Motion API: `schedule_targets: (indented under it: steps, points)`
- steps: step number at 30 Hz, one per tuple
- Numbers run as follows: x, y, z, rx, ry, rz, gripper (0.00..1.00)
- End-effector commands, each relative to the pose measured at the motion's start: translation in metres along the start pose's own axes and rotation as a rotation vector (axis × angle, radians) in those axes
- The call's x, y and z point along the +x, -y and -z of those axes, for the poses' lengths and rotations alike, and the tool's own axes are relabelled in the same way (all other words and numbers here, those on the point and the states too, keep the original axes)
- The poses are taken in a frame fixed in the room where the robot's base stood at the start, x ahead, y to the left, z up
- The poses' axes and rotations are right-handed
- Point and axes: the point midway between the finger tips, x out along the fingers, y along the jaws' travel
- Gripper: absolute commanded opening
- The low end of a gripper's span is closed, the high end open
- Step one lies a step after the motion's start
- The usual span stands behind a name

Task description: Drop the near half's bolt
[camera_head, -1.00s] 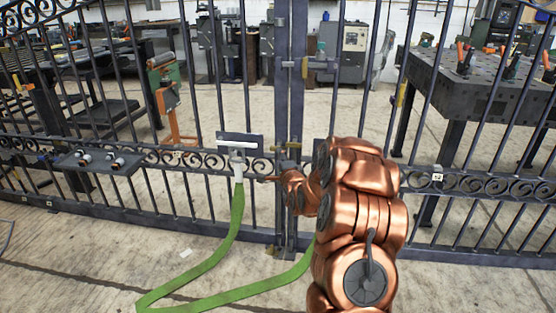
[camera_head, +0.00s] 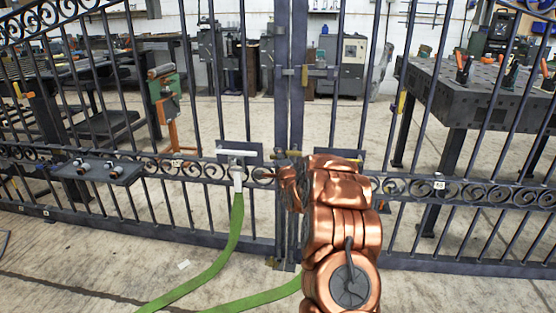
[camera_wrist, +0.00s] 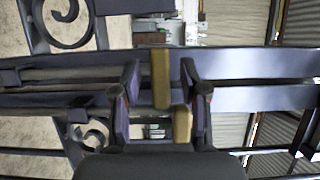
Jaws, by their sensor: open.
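The dark iron scroll gate has two halves meeting at upright stiles (camera_head: 283,110) in the middle. In the wrist view the stiles (camera_wrist: 250,98) run sideways. My gripper (camera_wrist: 160,82) is open, with one finger on each side of a brass piece (camera_wrist: 160,68) on the stiles. A second brass piece (camera_wrist: 182,124) lies lower, near the right finger. I cannot tell whether either finger touches brass. In the head view brass fittings (camera_head: 287,153) show at the stiles, just above my arm, which hides my gripper. Which piece belongs to the near half's bolt is unclear.
A latch bar (camera_head: 312,71) crosses the stiles higher up. A green strap (camera_head: 232,230) hangs from a white fitting (camera_head: 238,153) left of my arm. A small shelf (camera_head: 98,172) with metal fittings is on the left half. A heavy table (camera_head: 480,95) stands behind the gate.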

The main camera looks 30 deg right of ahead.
Motion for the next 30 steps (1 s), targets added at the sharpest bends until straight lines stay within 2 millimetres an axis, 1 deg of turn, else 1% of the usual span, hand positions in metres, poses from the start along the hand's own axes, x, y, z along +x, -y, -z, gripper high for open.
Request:
schedule_targets:
  steps: [4, 12, 24, 25, 30]
  points:
    - [0.0037, -0.0001, -0.0004, 0.0, 0.0, -0.001, 0.44]
    - [0.0039, 0.0002, -0.0003, 0.001, 0.0, -0.001, 0.44]
    - [0.0038, 0.0002, -0.0002, 0.001, 0.0, -0.001, 0.02]
    - [0.0038, 0.0003, -0.0002, 0.001, 0.0, -0.001, 0.0]
    - [0.0038, 0.0002, -0.0002, 0.001, 0.0, -0.001, 0.0]
